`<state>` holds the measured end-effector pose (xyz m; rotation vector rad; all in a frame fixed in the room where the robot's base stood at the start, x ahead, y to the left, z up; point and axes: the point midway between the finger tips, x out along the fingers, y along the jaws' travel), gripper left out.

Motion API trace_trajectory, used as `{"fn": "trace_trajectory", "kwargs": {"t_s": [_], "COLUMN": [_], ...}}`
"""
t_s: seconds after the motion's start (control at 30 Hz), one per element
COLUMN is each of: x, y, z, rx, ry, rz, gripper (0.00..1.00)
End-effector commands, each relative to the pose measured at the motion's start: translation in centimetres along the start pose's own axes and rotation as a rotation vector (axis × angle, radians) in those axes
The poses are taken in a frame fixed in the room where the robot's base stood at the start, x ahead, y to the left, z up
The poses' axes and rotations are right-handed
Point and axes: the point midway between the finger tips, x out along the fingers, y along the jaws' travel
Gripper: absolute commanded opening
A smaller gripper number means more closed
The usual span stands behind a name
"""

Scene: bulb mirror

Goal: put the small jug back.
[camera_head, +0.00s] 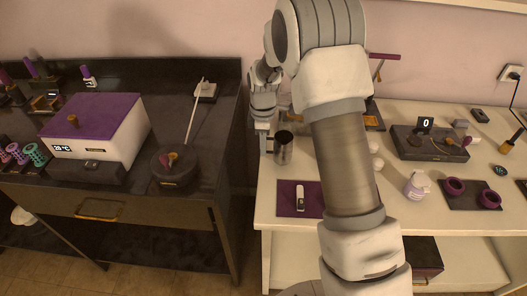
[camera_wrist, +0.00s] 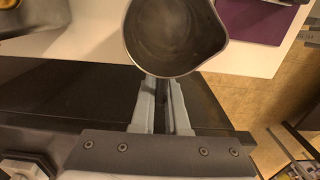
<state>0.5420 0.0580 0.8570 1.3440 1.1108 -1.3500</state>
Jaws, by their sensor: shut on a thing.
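The small jug (camera_head: 283,150) is grey metal and stands upright near the left end of the white table in the head view. In the wrist view, the small jug (camera_wrist: 172,38) is seen from above, with its spout to the right and no contents visible. My gripper (camera_head: 268,143) is on the jug's left side, its fingers shut on it. In the wrist view, my gripper (camera_wrist: 161,92) points at the near side of the jug. I cannot tell whether the jug's base touches the table.
The white table (camera_head: 275,222) bears a purple mat (camera_head: 286,199) with a small white device, close in front of the jug. White round things (camera_head: 376,163) lie to the right, partly behind my arm. A dark bench (camera_head: 215,130) stands left, across a narrow gap.

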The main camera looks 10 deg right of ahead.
Motion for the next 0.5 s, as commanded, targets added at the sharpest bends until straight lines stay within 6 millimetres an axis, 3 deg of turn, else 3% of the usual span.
{"fn": "trace_trajectory", "kwargs": {"t_s": [0.13,0.5], "x": [2.1,2.5], "y": [0.0,0.0], "z": [0.0,0.0], "rx": [-0.001,-0.001], "ry": [-0.001,0.0], "rz": [-0.002,0.0], "gripper": [0.0,0.0]}}
